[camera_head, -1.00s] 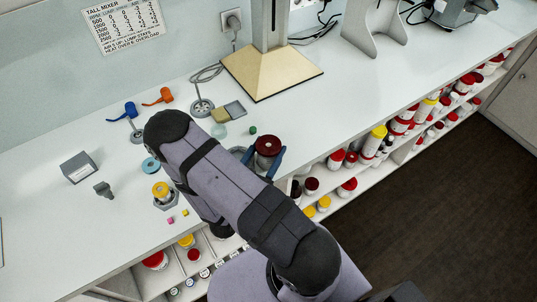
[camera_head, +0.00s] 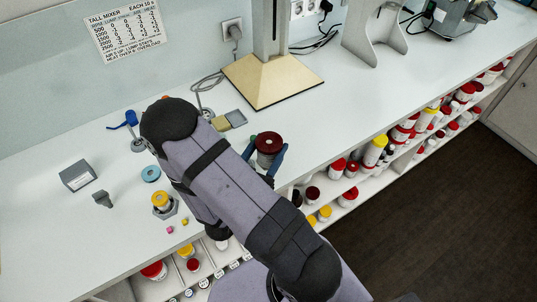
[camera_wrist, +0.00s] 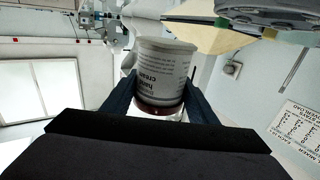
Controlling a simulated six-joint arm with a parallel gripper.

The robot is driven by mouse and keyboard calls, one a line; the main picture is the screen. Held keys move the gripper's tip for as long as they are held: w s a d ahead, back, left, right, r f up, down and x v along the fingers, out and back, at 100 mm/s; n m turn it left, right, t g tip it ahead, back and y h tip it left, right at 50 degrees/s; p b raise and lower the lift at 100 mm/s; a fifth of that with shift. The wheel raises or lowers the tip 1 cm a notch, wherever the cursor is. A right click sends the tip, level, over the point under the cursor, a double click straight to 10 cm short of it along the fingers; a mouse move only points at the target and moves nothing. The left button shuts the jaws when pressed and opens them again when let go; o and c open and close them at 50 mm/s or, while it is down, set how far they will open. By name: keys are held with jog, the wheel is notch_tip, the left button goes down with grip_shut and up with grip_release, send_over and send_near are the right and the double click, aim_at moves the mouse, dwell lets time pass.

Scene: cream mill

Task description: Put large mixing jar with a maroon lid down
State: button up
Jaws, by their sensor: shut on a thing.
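The large mixing jar with a maroon lid (camera_head: 268,142) is between the two blue fingers of my gripper (camera_head: 266,153), near the front edge of the counter (camera_head: 390,104). In the wrist view the jar (camera_wrist: 163,72) shows a white printed body, with the dark red lid at the finger end. My gripper (camera_wrist: 155,98) is shut on it, one finger on each side. The jar's base is hidden in the head view, so I cannot tell whether it touches the counter.
A mixer stand with a tan base (camera_head: 272,80) stands behind the jar. Shelves of jars (camera_head: 375,150) run below the counter.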

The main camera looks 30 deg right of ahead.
aim_at(268, 137)
jog(key=shift+r, duration=2.4)
jog(key=shift+r, duration=0.1)
jog(key=shift+f, duration=5)
jog(key=shift+f, duration=0.1)
jog(key=o, duration=1.2)
